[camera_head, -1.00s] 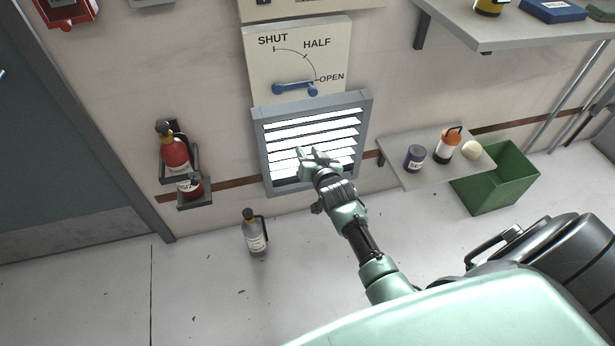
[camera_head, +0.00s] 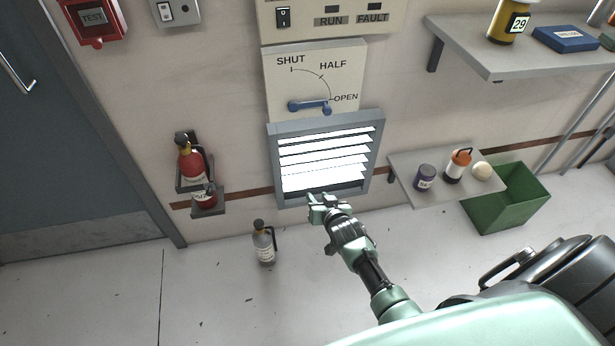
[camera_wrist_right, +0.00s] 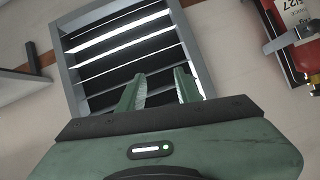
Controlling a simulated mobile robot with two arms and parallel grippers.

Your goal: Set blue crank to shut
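The blue crank (camera_head: 308,106) is on a cream dial plate (camera_head: 281,87) on the wall, marked SHUT, HALF and OPEN. Its arm lies nearly level, with the knob at its right end next to the OPEN mark. My right gripper (camera_head: 322,202) is below the crank and apart from it, over the lower edge of the louvre vent in the head view. In the right wrist view my right gripper (camera_wrist_right: 159,84) has its two fingers apart with nothing between them, facing the louvre. The crank is not in the wrist view. My left gripper is not in view.
The grey-framed louvre vent (camera_head: 274,160) is directly under the dial. A red extinguisher (camera_head: 191,165) hangs at its left, and a grey bottle (camera_head: 264,243) stands on the floor.

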